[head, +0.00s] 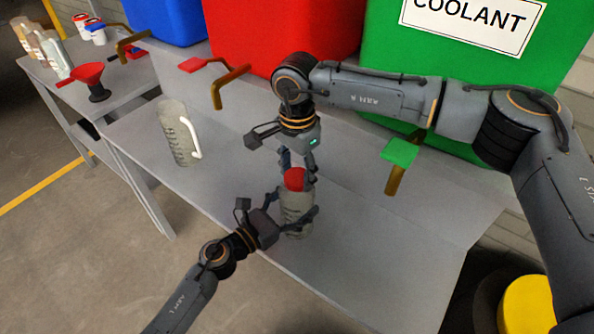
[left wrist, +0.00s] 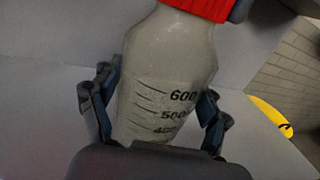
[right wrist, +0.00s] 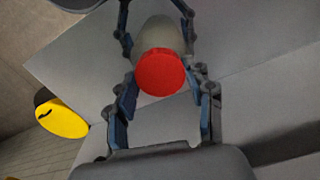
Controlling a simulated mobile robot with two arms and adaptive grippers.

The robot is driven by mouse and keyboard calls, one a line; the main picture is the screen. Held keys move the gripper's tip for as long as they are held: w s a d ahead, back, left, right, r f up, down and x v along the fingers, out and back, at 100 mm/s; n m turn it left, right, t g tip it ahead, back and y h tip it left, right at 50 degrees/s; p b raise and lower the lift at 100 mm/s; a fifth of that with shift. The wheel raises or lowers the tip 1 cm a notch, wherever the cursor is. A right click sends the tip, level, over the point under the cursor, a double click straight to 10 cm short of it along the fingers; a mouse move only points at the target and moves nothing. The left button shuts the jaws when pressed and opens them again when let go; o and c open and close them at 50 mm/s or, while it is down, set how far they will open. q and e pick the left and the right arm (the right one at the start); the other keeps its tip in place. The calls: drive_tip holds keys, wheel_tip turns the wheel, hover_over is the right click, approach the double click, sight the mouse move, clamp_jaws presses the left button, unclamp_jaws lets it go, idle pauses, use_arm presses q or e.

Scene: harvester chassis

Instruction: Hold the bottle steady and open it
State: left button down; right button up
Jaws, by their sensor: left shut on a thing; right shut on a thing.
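The bottle (head: 296,222) is translucent grey with a red cap (head: 294,179) and stands upright on the grey bench. Printed volume marks show on the bottle body in the left wrist view (left wrist: 155,75). My left gripper (head: 292,213) is shut on the bottle body from the near left, one finger on each side. My right gripper (head: 298,174) comes down from above and is shut on the red cap. The cap also shows between its fingertips in the right wrist view (right wrist: 160,72). The cap is seated on the bottle's neck.
A clear jug (head: 178,135) with a white handle stands on the bench at left. Red (head: 275,45) and green (head: 450,75) tanks stand behind, with taps (head: 395,165) over the bench.

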sight(297, 177)
drive_tip(key=shift+r, duration=0.1)
drive_tip(key=shift+r, duration=1)
drive_tip(key=shift+r, duration=2)
use_arm(q)
unclamp_jaws()
